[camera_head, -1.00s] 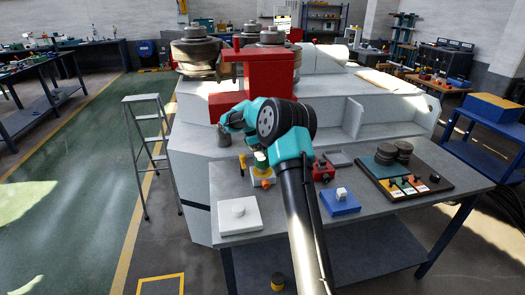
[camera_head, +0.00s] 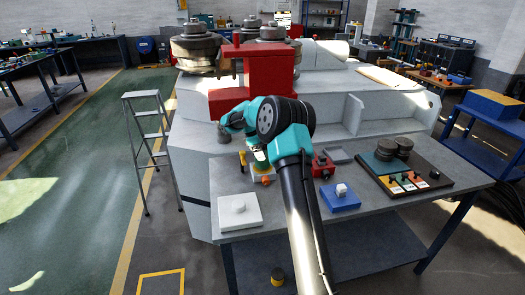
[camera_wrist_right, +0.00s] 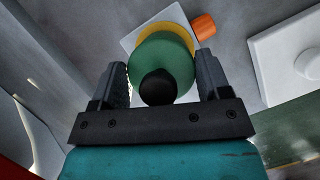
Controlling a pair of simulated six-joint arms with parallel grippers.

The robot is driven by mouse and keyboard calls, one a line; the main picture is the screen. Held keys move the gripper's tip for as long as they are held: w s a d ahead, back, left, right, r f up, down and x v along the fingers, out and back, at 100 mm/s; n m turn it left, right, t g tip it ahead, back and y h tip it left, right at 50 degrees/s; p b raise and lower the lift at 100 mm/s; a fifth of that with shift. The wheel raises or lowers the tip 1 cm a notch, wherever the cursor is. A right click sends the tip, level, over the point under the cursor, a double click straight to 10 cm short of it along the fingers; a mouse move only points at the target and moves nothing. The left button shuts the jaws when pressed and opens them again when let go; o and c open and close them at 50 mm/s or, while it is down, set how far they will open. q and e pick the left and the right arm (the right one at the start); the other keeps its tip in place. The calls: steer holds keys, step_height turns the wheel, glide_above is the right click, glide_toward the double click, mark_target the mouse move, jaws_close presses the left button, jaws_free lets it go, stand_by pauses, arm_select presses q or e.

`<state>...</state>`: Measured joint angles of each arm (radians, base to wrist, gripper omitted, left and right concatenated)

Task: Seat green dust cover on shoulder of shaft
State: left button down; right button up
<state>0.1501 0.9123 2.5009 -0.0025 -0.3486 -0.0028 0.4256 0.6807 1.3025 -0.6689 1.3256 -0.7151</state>
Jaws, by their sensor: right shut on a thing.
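The green dust cover (camera_wrist_right: 165,55) is a round green disc between the two fingers of my right gripper (camera_wrist_right: 162,82) in the right wrist view. The gripper is shut on it. A dark round knob or end (camera_wrist_right: 158,88) shows in front of the disc. A yellow round part (camera_wrist_right: 178,30) on a pale square base shows directly behind the cover. The shaft's shoulder is hidden, and I cannot tell whether the cover touches it. In the head view my right gripper (camera_head: 257,148) is over this small stand, partly hidden by my arm. My left gripper is not in view.
An orange part (camera_wrist_right: 203,26) sticks out beside the stand. A white block (camera_head: 239,211) is at the bench's front left, and a blue block (camera_head: 340,197) is to the right. A dark tray (camera_head: 410,182) holds several parts. A red machine (camera_head: 255,75) stands behind.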

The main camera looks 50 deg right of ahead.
steer(key=shift+f, duration=0.9)
steer(key=o, duration=1)
steer(key=v, duration=1.7)
steer(key=shift+d+r, duration=0.1)
steer(key=shift+r, duration=0.1)
steer(key=shift+w+f, duration=0.1)
